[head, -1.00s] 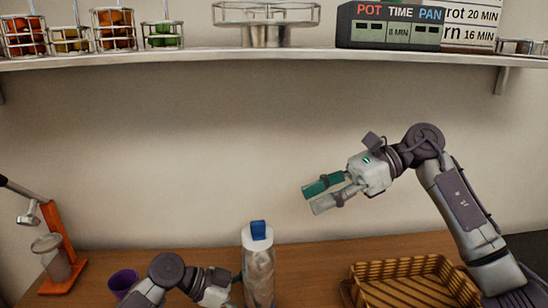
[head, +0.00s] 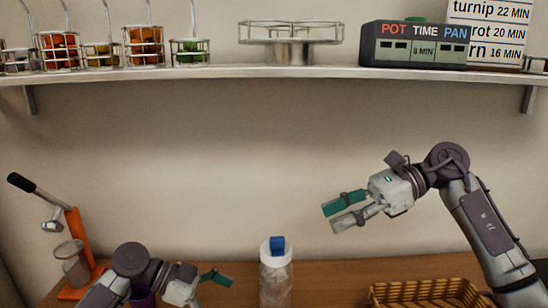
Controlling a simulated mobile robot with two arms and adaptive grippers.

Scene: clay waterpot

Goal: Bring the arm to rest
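My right arm comes in from the right, and its gripper (head: 340,214) hangs in the air in front of the wall, above the counter. Its two fingers are apart with nothing between them. My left gripper (head: 212,287) is low in the picture, left of a clear bottle (head: 276,278) with a blue cap. One green-tipped finger shows, and a gap separates it from the bottle. The rest of the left gripper is cut off or hidden, so its opening cannot be judged.
A woven basket (head: 425,293) sits at the lower right under my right arm. An orange lever press (head: 78,240) stands at the left, and a purple cup (head: 142,296) is partly hidden behind my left arm. A shelf (head: 300,73) with wire baskets and a timer (head: 414,45) runs above.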

